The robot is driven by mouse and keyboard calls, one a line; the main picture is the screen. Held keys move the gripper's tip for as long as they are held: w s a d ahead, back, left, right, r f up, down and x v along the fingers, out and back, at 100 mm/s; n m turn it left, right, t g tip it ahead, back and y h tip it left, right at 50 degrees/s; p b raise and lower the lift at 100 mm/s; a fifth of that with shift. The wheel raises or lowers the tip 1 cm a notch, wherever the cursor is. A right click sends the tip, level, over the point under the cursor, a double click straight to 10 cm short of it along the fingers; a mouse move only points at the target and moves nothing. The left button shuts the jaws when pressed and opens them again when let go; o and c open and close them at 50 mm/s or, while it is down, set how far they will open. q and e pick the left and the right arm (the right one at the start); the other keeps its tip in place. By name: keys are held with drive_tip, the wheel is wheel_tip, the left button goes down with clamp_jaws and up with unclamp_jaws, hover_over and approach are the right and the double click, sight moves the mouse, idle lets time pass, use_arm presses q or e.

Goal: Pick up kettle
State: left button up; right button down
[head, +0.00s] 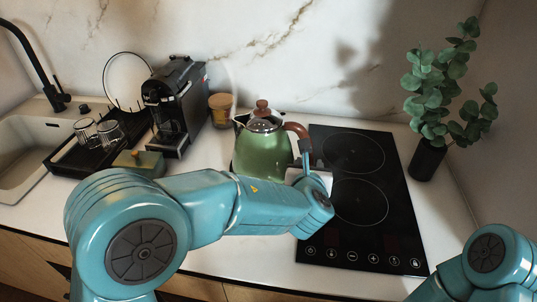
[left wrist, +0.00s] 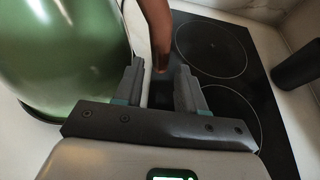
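The green kettle (head: 262,152) has a brown handle (head: 297,130) and a brown lid knob, and stands upright on the counter left of the cooktop. My left gripper (head: 307,162) is at the kettle's right side by the handle, partly hidden by my wrist. In the left wrist view the left gripper (left wrist: 160,84) is open, and the lower end of the handle (left wrist: 157,35) shows between its fingertips with gaps on both sides. The kettle body (left wrist: 65,50) fills the upper left there. My right arm shows at the lower right of the head view, its gripper out of frame.
A black cooktop (head: 385,225) lies right of the kettle. A coffee machine (head: 178,105), a brown-lidded jar (head: 220,108), a yellow-green box (head: 138,163) and a black tray (head: 75,155) with glasses stand left. A potted plant (head: 427,158) stands at the right.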

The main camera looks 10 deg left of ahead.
use_arm(q)
drive_tip(key=x, duration=0.4)
drive_tip(key=shift+a+p, duration=0.1)
drive_tip(key=shift+p, duration=0.25)
drive_tip(key=shift+c, duration=0.3)
clamp_jaws()
idle(0.6)
